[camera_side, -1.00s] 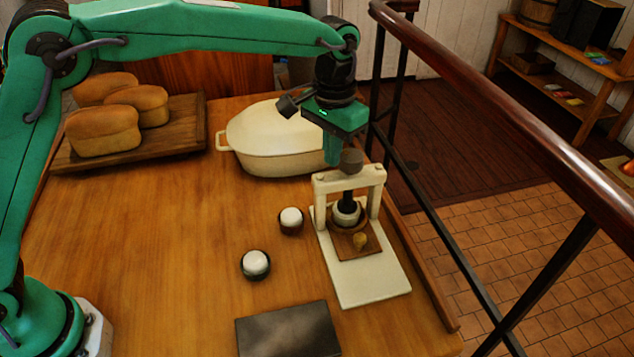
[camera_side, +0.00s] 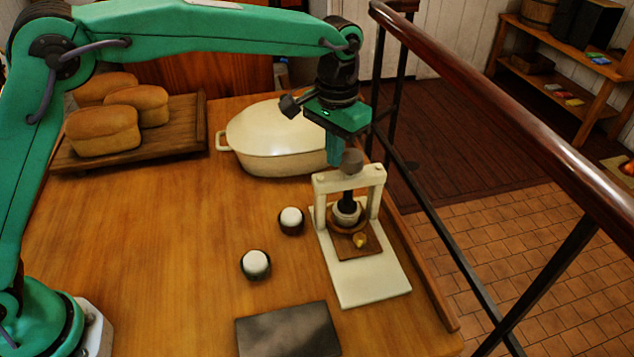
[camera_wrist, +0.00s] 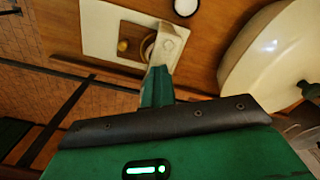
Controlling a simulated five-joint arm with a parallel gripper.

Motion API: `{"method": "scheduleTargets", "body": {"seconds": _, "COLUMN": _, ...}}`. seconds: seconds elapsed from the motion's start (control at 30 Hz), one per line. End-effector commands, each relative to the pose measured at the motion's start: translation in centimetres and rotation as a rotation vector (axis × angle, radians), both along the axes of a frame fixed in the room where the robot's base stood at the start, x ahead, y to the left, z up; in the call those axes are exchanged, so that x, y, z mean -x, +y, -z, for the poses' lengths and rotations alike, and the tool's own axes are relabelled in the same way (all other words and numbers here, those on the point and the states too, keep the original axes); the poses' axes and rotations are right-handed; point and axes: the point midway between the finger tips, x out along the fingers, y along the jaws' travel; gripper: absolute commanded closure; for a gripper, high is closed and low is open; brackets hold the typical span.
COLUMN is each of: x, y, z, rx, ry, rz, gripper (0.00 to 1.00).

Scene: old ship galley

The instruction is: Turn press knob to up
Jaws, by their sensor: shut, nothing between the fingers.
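The press (camera_side: 328,182) stands on the right of the table, a cream frame on a pale base plate. In the wrist view the gripper fingers (camera_wrist: 157,82) lie in front of the press (camera_wrist: 110,30) and hide the knob. A brown plate with a small yellowish piece (camera_side: 360,240) lies under the press.
A cream lidded pot (camera_side: 270,140) stands close behind and left of the press. Two dark cups with white tops (camera_side: 291,219) (camera_side: 256,264), a dark slab (camera_side: 288,330) and a bread board (camera_side: 190,140) with loaves share the table. A railing (camera_side: 520,130) runs along the right.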

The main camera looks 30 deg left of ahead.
Motion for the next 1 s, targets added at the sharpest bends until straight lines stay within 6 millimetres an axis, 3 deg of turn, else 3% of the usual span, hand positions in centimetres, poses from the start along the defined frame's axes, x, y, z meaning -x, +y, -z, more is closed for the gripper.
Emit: {"method": "scheduleTargets", "body": {"seconds": 1.0, "x": 0.6, "y": -2.0, "z": 0.0, "rx": 0.000, "ry": -0.001, "rz": 0.001, "gripper": 1.00}}
